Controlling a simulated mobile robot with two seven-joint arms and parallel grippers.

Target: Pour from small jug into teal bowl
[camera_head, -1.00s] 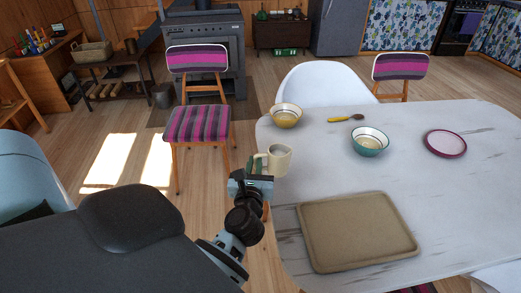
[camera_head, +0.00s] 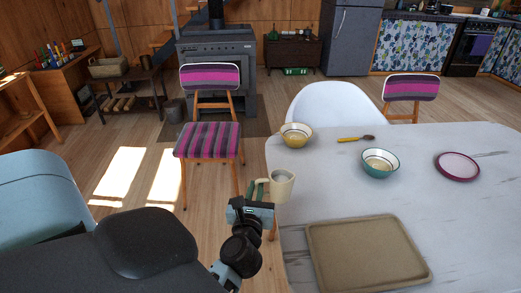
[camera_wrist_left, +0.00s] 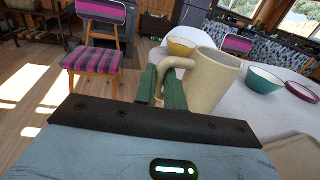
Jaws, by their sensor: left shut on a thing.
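The small jug (camera_head: 282,185) is cream-coloured and upright at the near left edge of the table. My left gripper (camera_head: 257,191) is shut on its handle, on the jug's left side. In the left wrist view the green fingers (camera_wrist_left: 162,88) close around the handle and the jug (camera_wrist_left: 214,80) stands just beyond them. I cannot tell whether the jug touches the table. The teal bowl (camera_head: 380,163) is on the table, right of and beyond the jug; it also shows in the left wrist view (camera_wrist_left: 265,79). My right gripper is not in view.
A yellow bowl (camera_head: 296,135) stands at the table's far left, with a yellow-handled brush or spoon (camera_head: 355,138) to its right. A pink-rimmed plate (camera_head: 457,167) lies right of the teal bowl. A tan tray (camera_head: 368,255) lies in front. The tabletop between jug and teal bowl is clear.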

